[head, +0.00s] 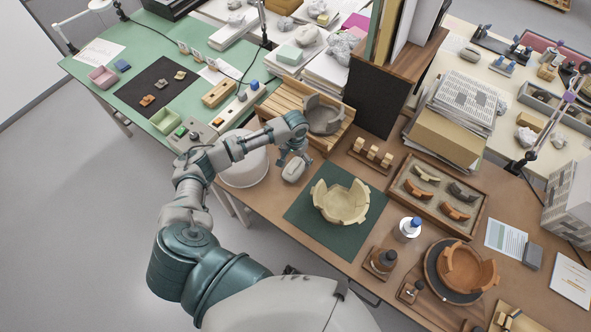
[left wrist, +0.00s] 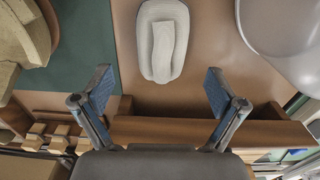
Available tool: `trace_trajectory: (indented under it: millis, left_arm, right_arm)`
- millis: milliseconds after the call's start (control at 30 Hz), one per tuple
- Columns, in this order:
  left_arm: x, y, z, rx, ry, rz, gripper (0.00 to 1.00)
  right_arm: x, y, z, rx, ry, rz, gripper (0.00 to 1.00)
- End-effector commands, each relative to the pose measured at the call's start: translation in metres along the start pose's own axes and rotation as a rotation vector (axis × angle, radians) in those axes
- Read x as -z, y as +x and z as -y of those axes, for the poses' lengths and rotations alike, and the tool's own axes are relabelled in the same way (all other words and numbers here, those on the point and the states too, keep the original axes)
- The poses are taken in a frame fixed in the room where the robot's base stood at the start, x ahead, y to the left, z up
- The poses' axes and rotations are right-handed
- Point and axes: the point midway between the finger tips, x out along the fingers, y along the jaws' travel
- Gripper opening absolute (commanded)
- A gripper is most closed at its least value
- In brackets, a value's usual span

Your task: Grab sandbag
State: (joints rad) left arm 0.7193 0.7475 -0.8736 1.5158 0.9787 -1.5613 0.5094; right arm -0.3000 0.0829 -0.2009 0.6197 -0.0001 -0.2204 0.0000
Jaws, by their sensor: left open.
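The sandbag (head: 294,169) is a small pale grey, rounded pouch. It lies on the brown table between the white round stool top and the green mat. In the left wrist view the sandbag (left wrist: 163,42) shows at the top middle, with a lighter strip along its top. My left gripper (head: 290,153) is just beside the sandbag, on its far side in the head view. In the left wrist view my left gripper (left wrist: 156,84) has its two blue-padded fingers wide apart, with nothing between them. The sandbag lies beyond the fingertips. My right gripper is not in view.
A cream broken bowl (head: 341,203) stands on the green mat (head: 301,212), right of the sandbag. A wooden slatted crate (head: 283,100) with a grey broken vessel (head: 322,117) is behind. The white round stool (head: 243,172) is close on the left.

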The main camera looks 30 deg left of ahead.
Motion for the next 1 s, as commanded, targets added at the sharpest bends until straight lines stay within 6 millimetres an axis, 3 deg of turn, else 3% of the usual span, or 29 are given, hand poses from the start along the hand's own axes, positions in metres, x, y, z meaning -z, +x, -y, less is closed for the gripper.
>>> trace_trajectory:
  millis: [333, 633, 667, 1000]
  left_arm:
    - [0.001, 0.047, -0.001, 0.000, 0.000, 0.002, 0.96]
    - [0.001, 0.052, -0.002, 0.001, 0.002, 0.000, 0.96]
    - [0.001, 0.052, -0.002, 0.001, 0.002, 0.000, 0.91]
    - [0.001, 0.053, -0.001, -0.001, 0.002, 0.001, 0.06]
  right_arm:
    - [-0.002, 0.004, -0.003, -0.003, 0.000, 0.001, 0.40]
    - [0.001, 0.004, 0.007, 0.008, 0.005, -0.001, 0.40]
    - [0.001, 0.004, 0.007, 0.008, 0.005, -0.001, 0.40]
    - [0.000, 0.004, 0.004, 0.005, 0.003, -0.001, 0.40]
